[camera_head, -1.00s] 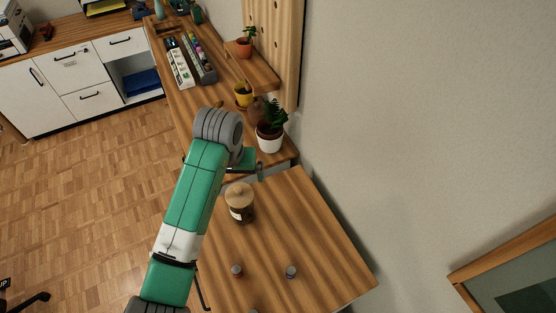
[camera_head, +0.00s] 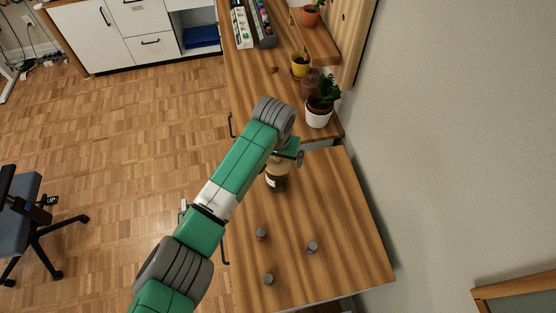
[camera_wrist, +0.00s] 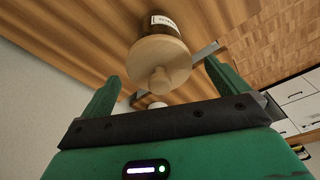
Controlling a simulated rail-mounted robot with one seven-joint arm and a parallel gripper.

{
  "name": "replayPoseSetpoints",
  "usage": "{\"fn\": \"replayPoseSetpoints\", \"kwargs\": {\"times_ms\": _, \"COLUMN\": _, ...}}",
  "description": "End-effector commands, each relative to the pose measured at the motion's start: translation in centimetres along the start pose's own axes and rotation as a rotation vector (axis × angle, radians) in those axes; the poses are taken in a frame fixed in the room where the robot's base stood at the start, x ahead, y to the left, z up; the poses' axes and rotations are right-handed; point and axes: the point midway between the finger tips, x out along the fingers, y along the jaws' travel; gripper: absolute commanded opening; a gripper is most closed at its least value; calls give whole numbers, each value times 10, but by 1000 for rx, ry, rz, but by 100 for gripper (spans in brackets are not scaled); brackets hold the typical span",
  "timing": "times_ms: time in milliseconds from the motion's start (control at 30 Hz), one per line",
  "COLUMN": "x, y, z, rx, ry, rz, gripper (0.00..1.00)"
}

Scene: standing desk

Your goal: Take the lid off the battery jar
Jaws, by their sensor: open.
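The battery jar (camera_head: 275,183) stands upright on the wooden desk, dark with a pale label. Its round wooden lid (camera_wrist: 158,62) with a knob (camera_wrist: 159,82) is on the jar in the wrist view. In the head view my arm and gripper (camera_head: 290,157) cover part of the lid. In the wrist view my gripper (camera_wrist: 161,80) is open, with one green finger on each side of the knob's line. The fingers do not visibly touch the lid. The jar body (camera_wrist: 150,24) shows beyond the lid.
Several small cylinders stand on the near desk, including one with red (camera_head: 261,234) and a grey one (camera_head: 312,247). A plant in a white pot (camera_head: 319,117) and a yellow pot (camera_head: 300,66) stand behind, near the wall. The desk's right side is clear.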

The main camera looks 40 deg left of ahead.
Motion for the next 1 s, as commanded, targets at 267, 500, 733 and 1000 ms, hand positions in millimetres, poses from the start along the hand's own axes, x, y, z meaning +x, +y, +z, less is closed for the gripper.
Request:
{"fn": "replayPoseSetpoints", "kwargs": {"times_ms": 267, "x": -1, "y": 0, "z": 0, "rx": 0, "ry": 1, "rz": 0, "gripper": 66}}
{"fn": "replayPoseSetpoints", "kwargs": {"times_ms": 500, "x": -1, "y": 0, "z": 0, "rx": 0, "ry": 1, "rz": 1, "gripper": 51}}
{"fn": "replayPoseSetpoints", "kwargs": {"times_ms": 733, "x": -4, "y": 0, "z": -1, "rx": 0, "ry": 2, "rz": 1, "gripper": 51}}
{"fn": "replayPoseSetpoints", "kwargs": {"times_ms": 1000, "x": -34, "y": 0, "z": -6, "rx": 0, "ry": 4, "rz": 1, "gripper": 51}}
